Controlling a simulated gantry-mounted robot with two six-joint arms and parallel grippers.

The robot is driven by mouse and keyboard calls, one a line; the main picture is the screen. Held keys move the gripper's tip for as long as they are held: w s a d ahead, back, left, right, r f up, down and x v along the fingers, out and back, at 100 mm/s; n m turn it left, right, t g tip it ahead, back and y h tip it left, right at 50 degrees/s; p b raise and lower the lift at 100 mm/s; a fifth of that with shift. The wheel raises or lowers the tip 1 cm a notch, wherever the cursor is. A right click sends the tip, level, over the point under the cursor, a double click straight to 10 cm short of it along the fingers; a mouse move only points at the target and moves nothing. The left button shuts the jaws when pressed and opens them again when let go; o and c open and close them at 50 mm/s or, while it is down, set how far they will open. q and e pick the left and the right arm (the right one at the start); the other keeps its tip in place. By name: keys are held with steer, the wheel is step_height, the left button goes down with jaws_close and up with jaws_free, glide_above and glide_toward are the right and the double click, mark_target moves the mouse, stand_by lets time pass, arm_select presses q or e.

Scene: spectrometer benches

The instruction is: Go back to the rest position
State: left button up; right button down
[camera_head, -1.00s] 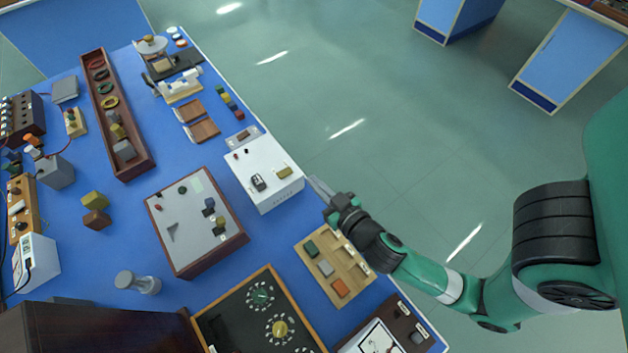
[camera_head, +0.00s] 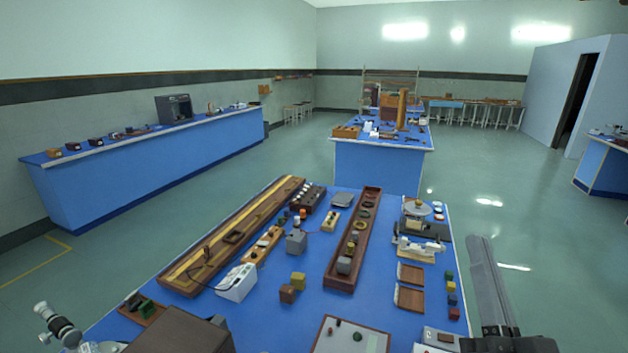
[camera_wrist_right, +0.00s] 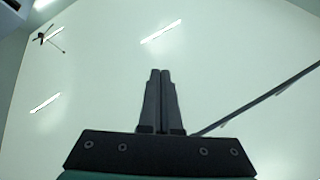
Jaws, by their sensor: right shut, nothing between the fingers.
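My right gripper (camera_head: 480,242) stands upright at the right edge of the near blue bench, its grey fingers pointing up. Its arm is mostly below the frame. In the right wrist view the two fingers (camera_wrist_right: 161,74) lie together, shut with nothing between them, against the pale ceiling. The gripper seems clear of the things on the bench. My left gripper is in neither view.
The near blue bench (camera_head: 265,320) carries a long wooden tray (camera_head: 336,276), brown plates (camera_head: 410,297), coloured cubes (camera_head: 452,299) and a white box (camera_head: 237,284). A metal instrument (camera_head: 55,325) shows at lower left. Open floor (camera_head: 530,300) lies to the right.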

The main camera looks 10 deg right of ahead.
steer(key=s+a+r+n+t+y, duration=0.3)
steer(key=a+r+n+y, duration=0.15)
steer(key=r, duration=0.35)
steer(key=s+a+r+n+t+y, duration=0.25)
steer(key=r+n+y, duration=0.2)
steer(key=r, duration=0.25)
step_height(320, 180, up, 32)
steer(key=a+y+p, duration=0.1)
steer(key=p, duration=3)
steer(key=shift+w+f+n+g+p, duration=0.15)
steer(key=shift+w+n+g+p, duration=0.1)
steer(key=shift+n+g+p, duration=0.15)
